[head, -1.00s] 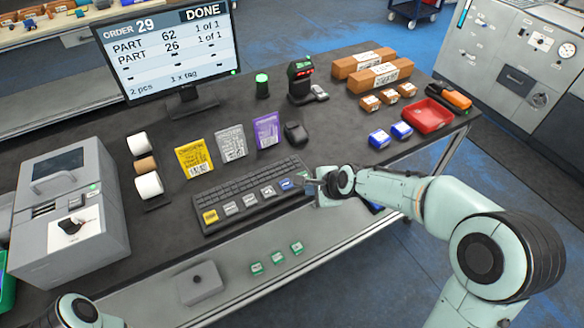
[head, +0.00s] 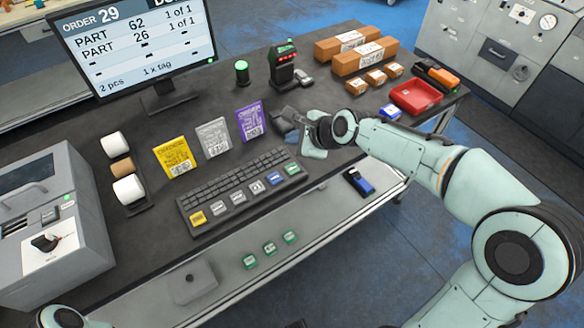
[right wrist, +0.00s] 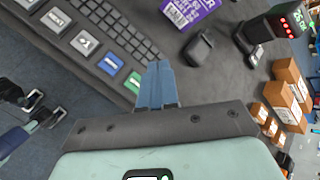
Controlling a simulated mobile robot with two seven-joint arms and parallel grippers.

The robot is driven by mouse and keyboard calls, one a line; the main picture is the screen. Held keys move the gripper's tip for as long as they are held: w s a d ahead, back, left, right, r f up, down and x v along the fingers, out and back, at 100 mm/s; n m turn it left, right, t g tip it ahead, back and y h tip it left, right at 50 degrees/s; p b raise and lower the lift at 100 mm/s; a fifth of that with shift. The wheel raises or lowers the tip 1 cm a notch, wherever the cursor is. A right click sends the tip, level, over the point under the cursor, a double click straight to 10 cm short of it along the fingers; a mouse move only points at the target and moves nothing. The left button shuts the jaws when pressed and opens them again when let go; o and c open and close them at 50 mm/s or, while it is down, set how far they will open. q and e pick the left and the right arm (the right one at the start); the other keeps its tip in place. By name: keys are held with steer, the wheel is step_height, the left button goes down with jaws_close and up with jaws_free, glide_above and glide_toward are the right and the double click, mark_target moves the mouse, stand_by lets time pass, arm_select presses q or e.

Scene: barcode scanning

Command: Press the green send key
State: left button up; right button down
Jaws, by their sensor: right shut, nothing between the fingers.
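The green key (head: 292,169) is at the right end of the keyboard's (head: 240,190) front row of large keys, right of a blue key (head: 273,178). My right gripper (head: 285,126) is behind and above that end of the keyboard, beside the dark mouse-like device. In the right wrist view its blue fingers (right wrist: 159,84) are together and empty. There the green key (right wrist: 134,83) shows just left of the fingers, partly covered by them. I cannot tell the height of the fingertips. My left gripper does not show in the head view.
A monitor (head: 135,50) shows order 29. Yellow (head: 174,157), grey and purple packets stand behind the keyboard. A dark mouse-like device (right wrist: 199,47) and a scanner stand (head: 284,66) are near the right hand. A red tray (head: 415,97) and boxes are farther right.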

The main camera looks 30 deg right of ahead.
steer(key=b, duration=0.5)
glide_above(294, 171)
step_height(294, 171, down, 5)
steer(key=shift+f, duration=0.1)
step_height(294, 171, down, 2)
steer(key=shift+f+b, duration=0.1)
steer(key=shift+b, duration=0.95)
steer(key=shift+f+b, duration=0.4)
steer(key=shift+f, duration=0.15)
steer(key=shift+f, duration=0.4)
steer(key=shift+f+b, duration=0.45)
stand_by(0.7)
stand_by(0.3)
steer(key=shift+r+p, duration=0.9)
steer(key=shift+p, duration=0.15)
